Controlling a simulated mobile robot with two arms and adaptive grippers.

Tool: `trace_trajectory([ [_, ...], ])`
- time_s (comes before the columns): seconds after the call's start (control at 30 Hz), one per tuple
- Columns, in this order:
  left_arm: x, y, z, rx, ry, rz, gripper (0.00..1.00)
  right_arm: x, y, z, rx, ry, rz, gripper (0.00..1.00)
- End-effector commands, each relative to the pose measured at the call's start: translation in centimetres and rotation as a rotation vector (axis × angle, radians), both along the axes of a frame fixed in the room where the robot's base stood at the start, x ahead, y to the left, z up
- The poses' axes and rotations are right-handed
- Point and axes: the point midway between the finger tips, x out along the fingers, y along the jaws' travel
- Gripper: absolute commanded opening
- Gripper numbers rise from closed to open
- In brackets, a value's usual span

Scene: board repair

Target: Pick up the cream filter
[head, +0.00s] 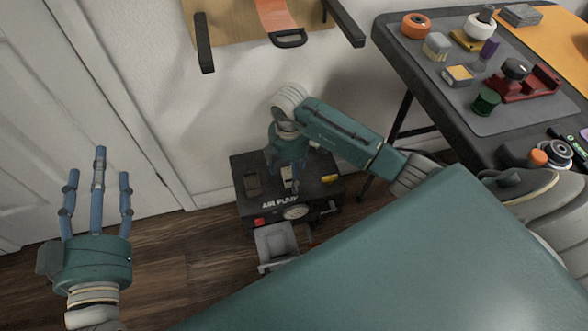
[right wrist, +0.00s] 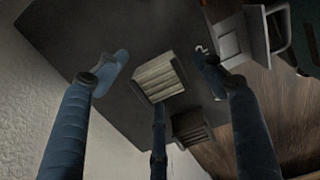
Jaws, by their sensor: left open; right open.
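The cream filter (head: 287,173) is a small pleated block on top of the black air pump (head: 325,168). In the right wrist view the filter (right wrist: 158,78) lies between my spread fingers. My right gripper (head: 284,163) is open, pointing down just above the filter. In the right wrist view two fingers are on either side of it and a third is at its lower edge; whether any finger touches is not clear. In the head view the fingers partly hide the filter. My left gripper (head: 97,185) is open and empty, fingers up, far to the left.
A dark brown filter (head: 251,184) sits on the pump left of the cream one. A grey bin (head: 274,243) is in front of the pump. A table (head: 490,125) with parts stands at right. A wooden board (head: 235,22) is on the wall above.

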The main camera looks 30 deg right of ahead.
Motion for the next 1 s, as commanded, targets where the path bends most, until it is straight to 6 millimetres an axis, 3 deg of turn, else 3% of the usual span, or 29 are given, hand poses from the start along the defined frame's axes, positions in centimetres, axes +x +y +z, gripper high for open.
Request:
trace_trajectory([
  [0.17, 0.0, -0.2, 1.3, -0.015, -0.059, -0.003, 0.59, -0.2, 0.5, -0.4, 0.001, 0.000, 0.001, 0.69],
  [0.4, 0.0, -0.2, 1.5, -0.016, -0.063, -0.003, 0.59, -0.2, 0.5, -0.3, 0.001, 0.000, 0.001, 0.69],
  [0.67, 0.0, -0.2, 1.5, -0.016, -0.063, -0.003, 0.59, -0.1, 0.5, -0.3, 0.000, 0.000, 0.000, 0.17],
  [1.0, 0.0, -0.2, 1.5, -0.016, -0.063, -0.003, 0.59, -0.1, 0.4, -0.3, 0.000, 0.000, 0.000, 0.15],
])
